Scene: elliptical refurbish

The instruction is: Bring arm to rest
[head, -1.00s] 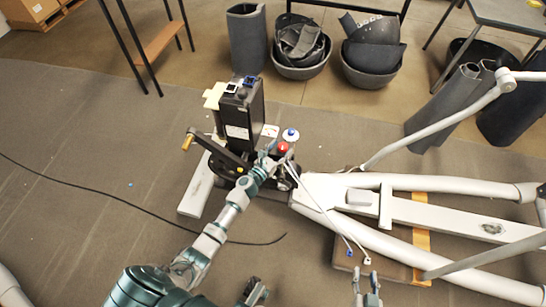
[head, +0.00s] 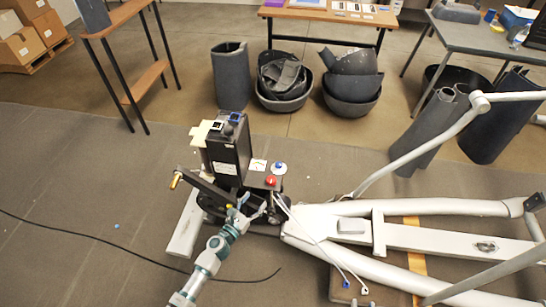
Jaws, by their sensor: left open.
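My left arm reaches up from the bottom of the head view. Its gripper (head: 250,207) is open beside the crank and hub of the elliptical machine (head: 345,209), close to the base of the black upright box (head: 228,150). I cannot tell whether the fingers touch the machine. A red knob (head: 271,181) and a blue-topped white knob (head: 279,167) stand just above and to the right of the gripper. Two white cables (head: 318,248) run from the hub area to blue and white ends. My right gripper is not in view.
A crank arm with a brass-coloured handle (head: 176,180) sticks out left of the box. A black cable (head: 90,240) lies across the mat. Grey bins (head: 352,101) and tables (head: 330,16) stand behind. The mat at left is mostly clear.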

